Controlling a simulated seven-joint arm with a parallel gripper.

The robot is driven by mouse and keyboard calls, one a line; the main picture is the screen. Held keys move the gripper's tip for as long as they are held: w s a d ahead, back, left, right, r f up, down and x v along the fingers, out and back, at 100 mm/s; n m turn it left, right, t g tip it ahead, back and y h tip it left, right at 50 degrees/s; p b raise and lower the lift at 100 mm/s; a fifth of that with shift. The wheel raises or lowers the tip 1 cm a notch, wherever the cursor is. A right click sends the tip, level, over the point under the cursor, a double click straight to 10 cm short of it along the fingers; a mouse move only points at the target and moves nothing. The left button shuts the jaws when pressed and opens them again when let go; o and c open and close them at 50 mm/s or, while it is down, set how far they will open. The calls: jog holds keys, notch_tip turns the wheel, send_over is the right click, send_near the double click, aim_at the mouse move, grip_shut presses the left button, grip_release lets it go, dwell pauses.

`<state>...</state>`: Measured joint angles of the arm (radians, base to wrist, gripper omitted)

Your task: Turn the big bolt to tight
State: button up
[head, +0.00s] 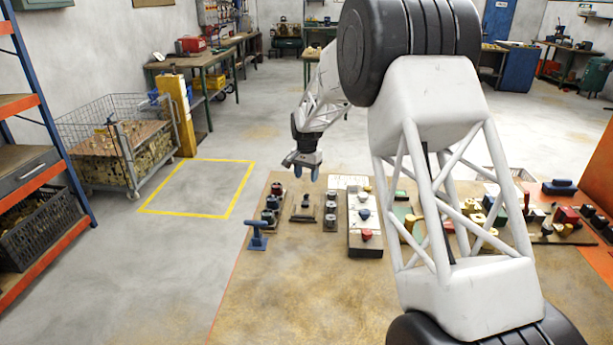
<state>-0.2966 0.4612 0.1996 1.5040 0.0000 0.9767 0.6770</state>
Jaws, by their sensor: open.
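My gripper (302,172) hangs over the far left part of the brown work table (290,290), fingers pointing down. It is open, with nothing seen between the fingers, and stays above the small fixtures. Below it are dark plates: one with several dark round knobs (270,209), one with an upright post and a bar (303,207), and one with dark round parts (330,210). Any of these could bear the big bolt; at this size I cannot tell which thing it is, nor how tight it sits.
A blue T-handle (257,236) stands at the table's left. A pale panel with coloured knobs (365,222) lies right of the plates. My arm hides part of the coloured pieces on the right. The table's near left part is clear.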

aim_at(307, 196)
jog(key=shift+f, duration=0.15)
dwell(0.5)
jog(key=shift+f, duration=3.75)
jog(key=shift+c, duration=0.2)
jog(key=c, duration=0.9)
